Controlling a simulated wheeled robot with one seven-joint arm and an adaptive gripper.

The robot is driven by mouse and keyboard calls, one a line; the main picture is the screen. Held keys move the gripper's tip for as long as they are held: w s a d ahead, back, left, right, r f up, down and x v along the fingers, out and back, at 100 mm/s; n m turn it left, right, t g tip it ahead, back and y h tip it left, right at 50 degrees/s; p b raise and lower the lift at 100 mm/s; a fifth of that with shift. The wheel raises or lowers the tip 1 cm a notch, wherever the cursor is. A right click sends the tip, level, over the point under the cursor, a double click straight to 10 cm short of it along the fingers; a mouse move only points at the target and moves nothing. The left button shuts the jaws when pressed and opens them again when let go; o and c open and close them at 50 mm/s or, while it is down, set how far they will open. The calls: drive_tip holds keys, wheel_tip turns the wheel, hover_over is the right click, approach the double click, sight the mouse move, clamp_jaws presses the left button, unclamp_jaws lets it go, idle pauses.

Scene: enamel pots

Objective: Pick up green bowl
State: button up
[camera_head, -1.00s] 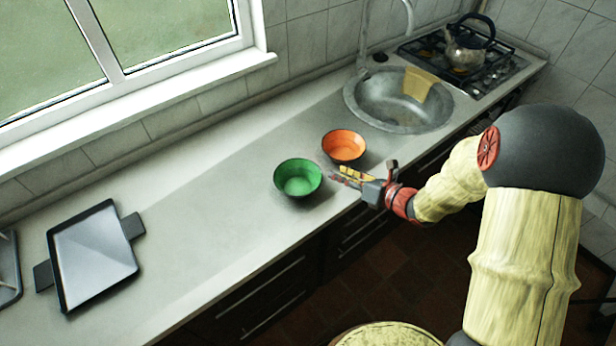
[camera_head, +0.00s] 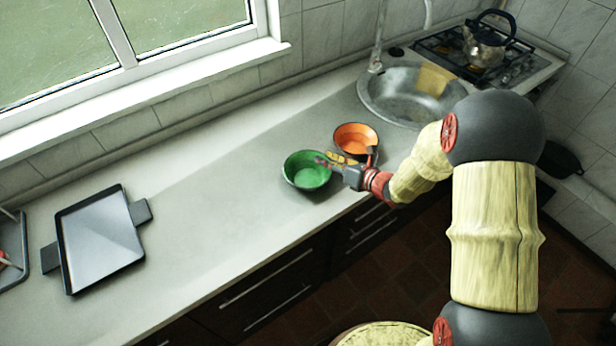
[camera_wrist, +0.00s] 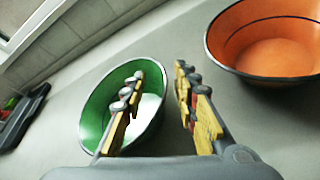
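The green bowl (camera_head: 306,171) stands upright on the counter, left of and a little nearer than the orange bowl. My gripper (camera_head: 326,163) reaches in from the right, with its fingertips at the bowl's right rim. In the wrist view the green bowl (camera_wrist: 92,118) lies ahead and to the left. My gripper (camera_wrist: 158,95) is open there: the left finger shows over the bowl's inside and the right finger outside its right rim, so the rim lies between them. Whether either finger touches the bowl cannot be told.
The orange bowl (camera_head: 356,137) stands close behind my gripper; it also shows at the upper right of the wrist view (camera_wrist: 275,45). A dark-rimmed tray (camera_head: 100,240) lies at the left. The sink (camera_head: 405,105) and a kettle (camera_head: 487,42) are farther right. The counter between tray and bowls is clear.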

drive_tip(key=shift+x, duration=0.75)
drive_tip(key=shift+c, duration=0.7)
clamp_jaws()
